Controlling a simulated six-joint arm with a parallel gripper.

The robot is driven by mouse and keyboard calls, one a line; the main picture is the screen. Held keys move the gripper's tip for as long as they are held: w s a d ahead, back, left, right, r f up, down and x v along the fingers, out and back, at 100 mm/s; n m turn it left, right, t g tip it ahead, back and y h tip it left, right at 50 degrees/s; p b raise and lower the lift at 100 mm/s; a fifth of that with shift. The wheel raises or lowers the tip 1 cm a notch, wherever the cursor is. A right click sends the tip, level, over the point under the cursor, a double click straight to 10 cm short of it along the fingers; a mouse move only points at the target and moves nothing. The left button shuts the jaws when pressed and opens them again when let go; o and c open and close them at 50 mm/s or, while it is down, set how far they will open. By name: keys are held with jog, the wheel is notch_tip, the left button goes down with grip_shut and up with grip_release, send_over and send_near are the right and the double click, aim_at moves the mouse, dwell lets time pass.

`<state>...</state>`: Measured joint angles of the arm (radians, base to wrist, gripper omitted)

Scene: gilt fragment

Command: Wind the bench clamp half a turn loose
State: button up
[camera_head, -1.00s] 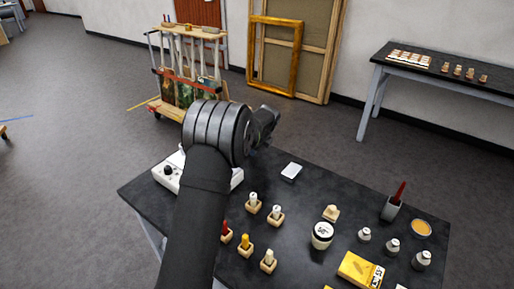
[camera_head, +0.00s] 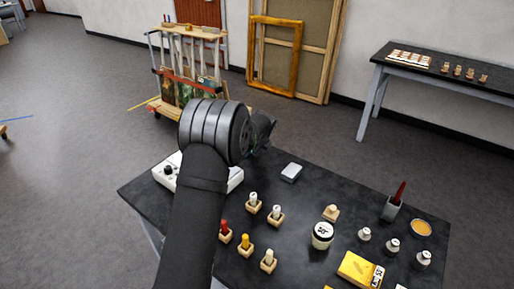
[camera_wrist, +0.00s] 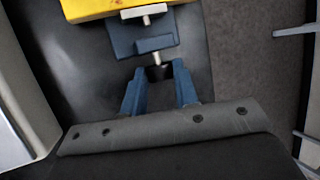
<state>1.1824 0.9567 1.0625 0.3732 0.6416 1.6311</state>
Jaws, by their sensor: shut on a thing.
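The bench clamp (camera_wrist: 124,40) is blue and shows in the wrist view, with a pale metal screw and a yellow block (camera_wrist: 90,8) at its upper end. The dark knob (camera_wrist: 158,73) of its screw sits between the blue fingers of my gripper (camera_wrist: 159,68). The gripper is shut on this knob. In the head view my gripper (camera_head: 265,128) is a dark shape beyond the wrist, over the far side of the bench. My arm hides the clamp there.
The black bench (camera_head: 300,215) carries a white device (camera_head: 165,178) at left, several small bottles in wooden holders, a white jar (camera_head: 322,236), a yellow box (camera_head: 360,270) and a grey cup (camera_head: 391,208). Grey floor lies beyond the bench.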

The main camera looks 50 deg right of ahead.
jog(key=shift+a+f+n+h, duration=0.1)
jog(key=shift+a+n+h, duration=0.1)
jog(key=shift+h, duration=0.65)
jog(key=shift+a+f+n+h, duration=0.1)
jog(key=shift+n+h, duration=0.1)
jog(key=shift+h, duration=0.65)
jog(key=o, duration=1)
jog(key=shift+r, duration=0.1)
jog(key=v, duration=1.7)
jog(key=shift+s, duration=0.3)
